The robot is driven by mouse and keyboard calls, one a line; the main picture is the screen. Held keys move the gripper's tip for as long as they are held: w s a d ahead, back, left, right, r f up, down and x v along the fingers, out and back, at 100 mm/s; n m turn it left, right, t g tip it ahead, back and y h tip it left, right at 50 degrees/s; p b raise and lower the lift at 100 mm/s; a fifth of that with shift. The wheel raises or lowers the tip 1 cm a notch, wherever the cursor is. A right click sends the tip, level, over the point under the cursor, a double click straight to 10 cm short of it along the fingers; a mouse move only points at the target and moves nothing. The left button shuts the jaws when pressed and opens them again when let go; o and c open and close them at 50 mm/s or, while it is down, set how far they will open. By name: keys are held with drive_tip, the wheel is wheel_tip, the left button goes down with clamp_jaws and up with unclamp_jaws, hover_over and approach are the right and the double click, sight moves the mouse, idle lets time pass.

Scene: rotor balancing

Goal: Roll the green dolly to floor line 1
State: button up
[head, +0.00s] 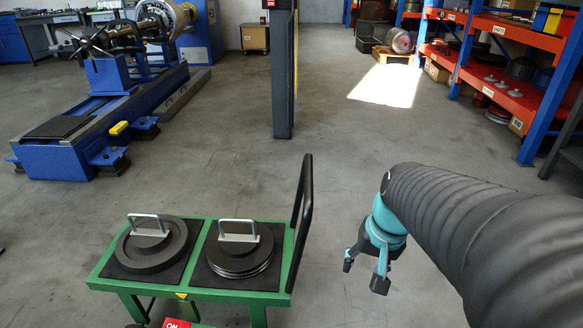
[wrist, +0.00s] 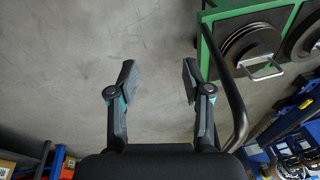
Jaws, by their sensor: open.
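The green dolly (head: 203,297) stands at the front of the head view, left of my arm. It carries two dark round discs with silver handles, a left one (head: 128,262) and a right one (head: 222,257). Its black push handle (head: 304,205) rises at its right end. My gripper (head: 364,267) is open and empty, to the right of the handle and apart from it. In the wrist view my open gripper (wrist: 158,80) is over bare floor, with the dolly's handle (wrist: 236,100) to its right. No floor line with a number 1 shows in either view.
A blue balancing machine (head: 80,140) stands at the left. A dark post (head: 283,75) stands on the floor beyond the dolly. Orange and blue shelves (head: 500,85) line the right. The concrete floor (head: 220,150) between them is mostly clear, with a bright sunlit patch.

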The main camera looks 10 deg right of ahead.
drive_tip(key=w+d+f+m+y+b, duration=0.1)
drive_tip(key=w+d+f+m+y, duration=0.2)
drive_tip(key=w+f+y, duration=0.25)
drive_tip(key=n+t+y, duration=0.1)
drive_tip(key=t+y, duration=0.5)
drive_tip(key=t, duration=0.2)
approach(309, 177)
drive_tip(key=x, duration=0.7)
drive_tip(key=w+d+f+x, duration=0.1)
drive_tip(key=x, duration=0.3)
drive_tip(key=shift+d, duration=0.15)
clamp_jaws()
